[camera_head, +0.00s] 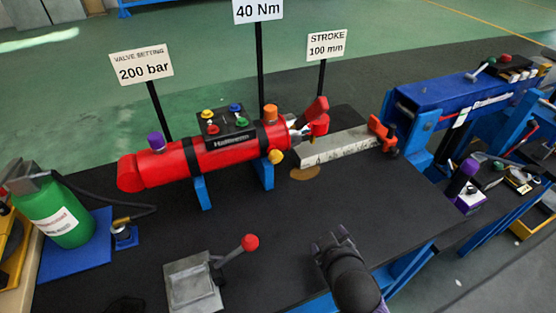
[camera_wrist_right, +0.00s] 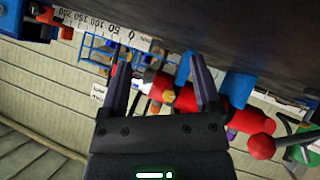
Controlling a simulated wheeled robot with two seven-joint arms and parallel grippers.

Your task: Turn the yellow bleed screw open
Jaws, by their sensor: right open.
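The yellow bleed screw (camera_head: 275,156) is a small knob low on the right end of the red cylinder (camera_head: 215,152). In the right wrist view the yellow screw (camera_wrist_right: 168,96) shows beyond the fingers, between them, on the red cylinder (camera_wrist_right: 188,99). My right gripper (camera_head: 331,240) is over the front of the black table, in front and to the right of the screw, apart from it. Its two fingers also show in the right wrist view (camera_wrist_right: 158,65), spread open with nothing held. My left gripper is not in view.
A lever with a red ball (camera_head: 249,242) stands on a metal block left of my right gripper. A pale bar (camera_head: 338,146) lies right of the cylinder. A green bottle (camera_head: 60,212) and hose are at left. The dark tabletop (camera_head: 350,195) between gripper and cylinder is clear.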

